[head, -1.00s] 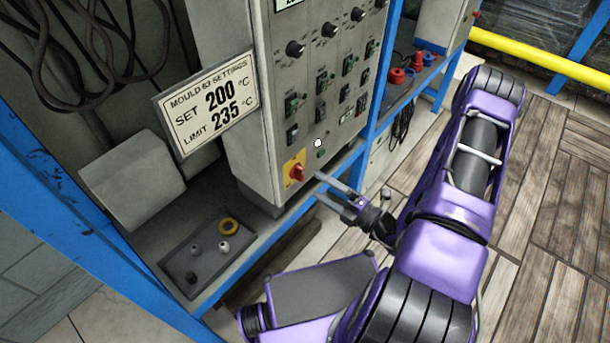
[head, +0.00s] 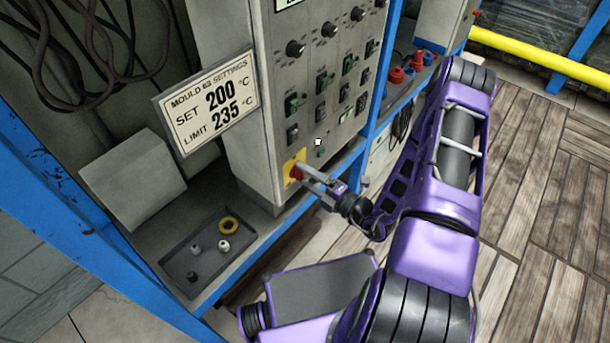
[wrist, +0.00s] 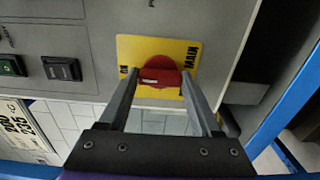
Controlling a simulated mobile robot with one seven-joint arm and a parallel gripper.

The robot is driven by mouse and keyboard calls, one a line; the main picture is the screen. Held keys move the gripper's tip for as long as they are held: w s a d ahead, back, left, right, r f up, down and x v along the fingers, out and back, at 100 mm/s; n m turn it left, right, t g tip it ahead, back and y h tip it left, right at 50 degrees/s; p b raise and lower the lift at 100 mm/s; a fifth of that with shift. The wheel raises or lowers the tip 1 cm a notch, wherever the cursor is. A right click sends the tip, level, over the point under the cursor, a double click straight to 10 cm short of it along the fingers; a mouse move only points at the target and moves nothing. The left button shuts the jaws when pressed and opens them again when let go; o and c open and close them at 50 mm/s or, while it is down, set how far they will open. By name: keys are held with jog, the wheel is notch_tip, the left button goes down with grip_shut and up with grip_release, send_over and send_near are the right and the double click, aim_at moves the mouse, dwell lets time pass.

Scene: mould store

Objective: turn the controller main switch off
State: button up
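The main switch is a red rotary knob (wrist: 160,76) on a yellow plate (wrist: 128,48), low on the grey controller panel. The plate reads "MAIN" on the right and what looks like "ON" on the left in the wrist view. The knob's raised bar lies across the picture, with a pale mark near its left end, on the "ON" side. My gripper (wrist: 161,78) is open, its two fingertips at the left and right of the knob. I cannot tell whether they touch it. In the head view my gripper (head: 303,175) partly hides the yellow plate (head: 288,168).
A grey tray (head: 180,262) with a yellow ring and small fittings lies on the shelf left of the switch. A settings sign (head: 207,103) sticks out from the cabinet. Blue frame posts (head: 372,130) stand nearby. Dark push switches (wrist: 60,69) sit left of the knob.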

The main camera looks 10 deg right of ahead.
jog(key=c, duration=0.6)
jog(key=shift+n, duration=0.4)
jog(key=n, duration=0.4)
jog(key=shift+b, duration=0.35)
jog(key=n, duration=0.8)
jog(key=shift+n+b, duration=0.4)
jog(key=shift+n, duration=2.1)
